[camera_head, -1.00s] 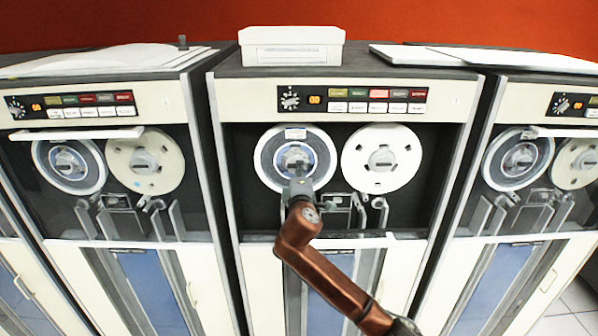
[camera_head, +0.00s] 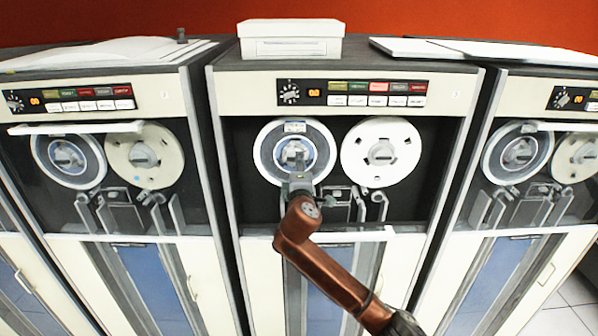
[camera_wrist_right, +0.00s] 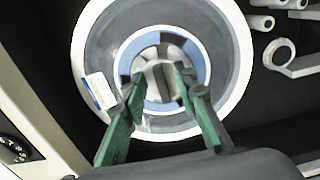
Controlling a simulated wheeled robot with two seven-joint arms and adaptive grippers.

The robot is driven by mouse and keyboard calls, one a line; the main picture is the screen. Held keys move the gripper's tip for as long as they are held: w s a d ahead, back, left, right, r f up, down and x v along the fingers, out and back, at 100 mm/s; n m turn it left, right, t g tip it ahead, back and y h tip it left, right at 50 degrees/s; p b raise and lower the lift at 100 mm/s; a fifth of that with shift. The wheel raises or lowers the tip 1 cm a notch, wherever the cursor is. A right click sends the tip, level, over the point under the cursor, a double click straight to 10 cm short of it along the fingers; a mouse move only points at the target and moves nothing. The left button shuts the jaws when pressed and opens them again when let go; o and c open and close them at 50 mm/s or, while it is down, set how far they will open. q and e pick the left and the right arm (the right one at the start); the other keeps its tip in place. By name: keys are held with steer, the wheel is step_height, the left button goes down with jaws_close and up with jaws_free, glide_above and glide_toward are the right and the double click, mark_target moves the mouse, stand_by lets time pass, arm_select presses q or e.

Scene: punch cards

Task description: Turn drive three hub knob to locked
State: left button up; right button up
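The middle drive (camera_head: 345,190) has a small mark like a 3 at its upper right. Its left reel (camera_head: 262,150) has a blue ring and a grey hub knob (camera_wrist_right: 165,82) at its centre. My right gripper (camera_head: 297,165) is in front of this hub, its arm coming up from below. In the right wrist view, the right gripper's (camera_wrist_right: 160,80) green-padded fingers stand apart, one on each side of the knob. Contact with the knob cannot be made out. The fingers partly hide the hub in the head view. My left gripper is out of view.
A white right-hand reel (camera_head: 381,130) is beside the hub. Below are tape guides (camera_head: 378,207) and a pale ledge (camera_head: 385,234). Similar drives stand left (camera_head: 150,95) and right (camera_head: 535,90). A white box (camera_head: 290,48) sits on top.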

steer(key=s, duration=1.1)
steer(key=shift+s, duration=0.3)
